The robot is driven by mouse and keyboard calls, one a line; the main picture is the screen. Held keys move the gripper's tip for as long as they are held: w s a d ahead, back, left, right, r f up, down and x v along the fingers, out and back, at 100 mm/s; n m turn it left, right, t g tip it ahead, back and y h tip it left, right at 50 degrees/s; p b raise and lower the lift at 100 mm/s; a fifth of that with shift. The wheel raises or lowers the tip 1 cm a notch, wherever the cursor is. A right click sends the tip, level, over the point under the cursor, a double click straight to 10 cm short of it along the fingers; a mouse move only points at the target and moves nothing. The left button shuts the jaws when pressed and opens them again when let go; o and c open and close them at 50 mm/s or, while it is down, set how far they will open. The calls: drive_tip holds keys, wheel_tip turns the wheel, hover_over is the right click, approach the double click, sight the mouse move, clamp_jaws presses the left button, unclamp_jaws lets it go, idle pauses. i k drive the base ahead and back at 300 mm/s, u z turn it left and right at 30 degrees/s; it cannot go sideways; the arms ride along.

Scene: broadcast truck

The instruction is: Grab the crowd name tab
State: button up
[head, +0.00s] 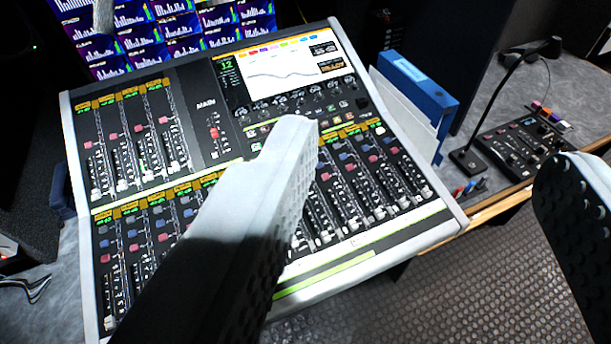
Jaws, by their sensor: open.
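No tab that I can read as the crowd name tab shows. Several small coloured tabs (549,115) stand at the back of a small black control panel (520,150) on the right; their lettering is too small to read. A few small red and blue pieces (470,187) lie left of that panel. My gripper (432,142) is open and empty. Its pale left finger crosses in front of the mixing desk and hides part of its faders; its dark right finger is at the right edge, just below the small panel.
The large mixing desk (205,262) fills the middle, with a lit screen. A blue binder (418,88) and pale folders stand behind its right edge. A gooseneck microphone (505,85) rises left of the small panel. Grey counter lies behind it; textured floor shows below.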

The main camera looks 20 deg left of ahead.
sight(337, 249)
drive_tip(key=u, duration=1.05)
drive_tip(key=k, duration=1.2)
drive_tip(key=z, duration=1.05)
drive_tip(key=i, duration=1)
drive_tip(key=u, duration=0.05)
